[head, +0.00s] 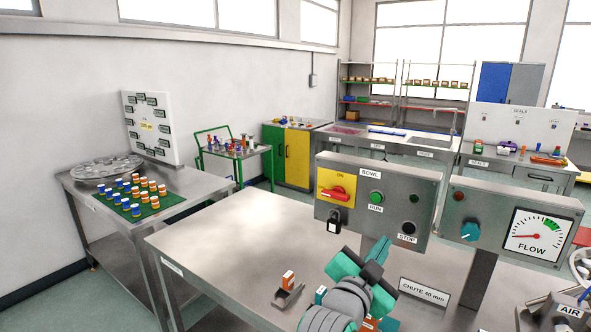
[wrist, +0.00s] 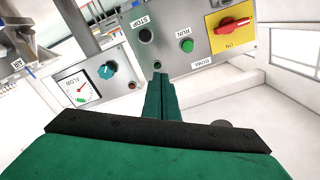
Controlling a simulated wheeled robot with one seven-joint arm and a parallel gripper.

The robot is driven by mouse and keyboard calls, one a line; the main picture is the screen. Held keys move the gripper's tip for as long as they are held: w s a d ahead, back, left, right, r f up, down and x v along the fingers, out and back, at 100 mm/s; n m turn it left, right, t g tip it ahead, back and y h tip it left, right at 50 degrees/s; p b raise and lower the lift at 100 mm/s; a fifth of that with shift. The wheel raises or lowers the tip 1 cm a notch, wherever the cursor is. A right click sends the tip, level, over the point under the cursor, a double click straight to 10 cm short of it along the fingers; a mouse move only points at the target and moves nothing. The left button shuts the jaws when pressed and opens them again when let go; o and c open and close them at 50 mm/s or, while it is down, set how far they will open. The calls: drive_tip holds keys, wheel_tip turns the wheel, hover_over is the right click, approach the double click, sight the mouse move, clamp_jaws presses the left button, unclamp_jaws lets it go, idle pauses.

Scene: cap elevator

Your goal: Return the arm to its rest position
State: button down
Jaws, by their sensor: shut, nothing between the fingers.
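My gripper (head: 378,249) is at the lower middle of the head view, raised over the steel bench in front of the bowl control panel (head: 376,200). Its green fingers are shut with nothing between them. In the wrist view the fingers (wrist: 161,92) are together and point toward the panel, which looks upside down there. My grey and green arm (head: 345,305) reaches up from the bottom edge of the head view. I cannot tell the exact gap between the fingertips and the panel face.
The flow panel (head: 513,231) stands right of the bowl panel. A small metal chute with an orange-and-white cap (head: 288,280) and a "CHUTE 40 mm" sign (head: 424,291) are near my arm. The bench's left part (head: 215,245) is clear. A side table holds a green mat (head: 140,207) with several caps.

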drive_tip(key=s+a+f+n+y, duration=0.2)
drive_tip(key=a+f, duration=0.1)
drive_tip(key=f, duration=0.5)
drive_tip(key=s+a+f+n+t+y, duration=0.1)
drive_tip(key=s+a+f+n, duration=0.15)
drive_tip(key=f, duration=0.55)
drive_tip(key=s+a+f+n+y, duration=0.2)
drive_tip(key=a+f+n, duration=0.1)
drive_tip(key=f, duration=0.5)
drive_tip(key=s+a+f+n+y, duration=0.2)
drive_tip(key=s+a+f, duration=0.2)
drive_tip(key=s+f, duration=0.35)
drive_tip(key=s+a+f+n+y, duration=0.1)
drive_tip(key=s+a, duration=0.1)
drive_tip(key=s, duration=0.8)
drive_tip(key=s+a+f+n+y, duration=0.1)
drive_tip(key=s+a+f, duration=0.1)
drive_tip(key=s, duration=0.7)
drive_tip(key=s+a+f+n+y, duration=0.1)
drive_tip(key=s+a+f, duration=0.1)
drive_tip(key=s, duration=0.8)
drive_tip(key=shift+s+g, duration=0.3)
